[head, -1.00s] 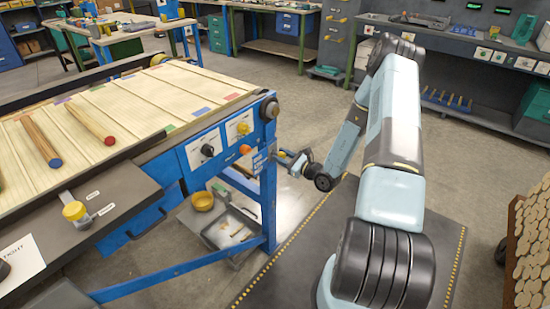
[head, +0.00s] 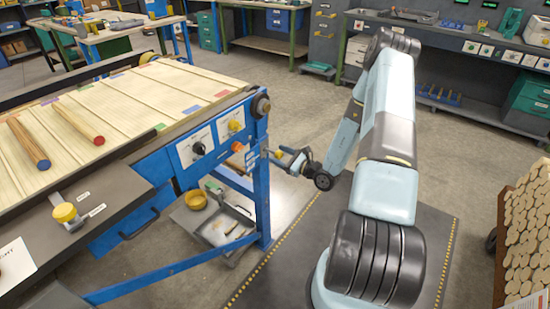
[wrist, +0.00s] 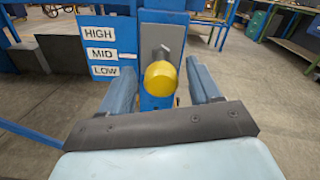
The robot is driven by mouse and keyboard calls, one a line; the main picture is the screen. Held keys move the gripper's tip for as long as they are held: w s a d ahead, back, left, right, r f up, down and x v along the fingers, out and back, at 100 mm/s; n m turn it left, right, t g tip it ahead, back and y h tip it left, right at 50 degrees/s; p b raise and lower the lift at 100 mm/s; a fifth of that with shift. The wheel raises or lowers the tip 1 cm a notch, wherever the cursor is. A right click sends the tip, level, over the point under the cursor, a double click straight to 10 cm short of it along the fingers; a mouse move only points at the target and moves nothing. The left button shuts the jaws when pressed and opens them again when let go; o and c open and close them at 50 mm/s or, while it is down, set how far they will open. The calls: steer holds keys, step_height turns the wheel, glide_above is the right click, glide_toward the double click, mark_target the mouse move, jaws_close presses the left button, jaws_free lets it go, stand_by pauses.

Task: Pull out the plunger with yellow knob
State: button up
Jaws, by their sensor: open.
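The plunger's yellow knob (wrist: 161,75) stands out from a dark plate (wrist: 160,42) on a blue post, beside labels HIGH, MID and LOW (wrist: 103,54). In the wrist view it is between and slightly ahead of the two spread fingers of my gripper (wrist: 161,90). The fingers stand apart from it on both sides. In the head view my gripper (head: 283,157) is at the right side of the blue table leg, with the small yellow knob (head: 277,153) at its tips. Most of the plunger's shaft is hidden behind the knob.
The table's end panel carries a black knob (head: 198,149), another yellow knob (head: 235,126) and an orange button (head: 237,147). One more yellow knob (head: 64,212) is on the grey ledge. A grey tray (head: 240,212) sits below.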

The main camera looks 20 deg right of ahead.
steer(key=v, duration=1.3)
steer(key=shift+s+d, duration=0.25)
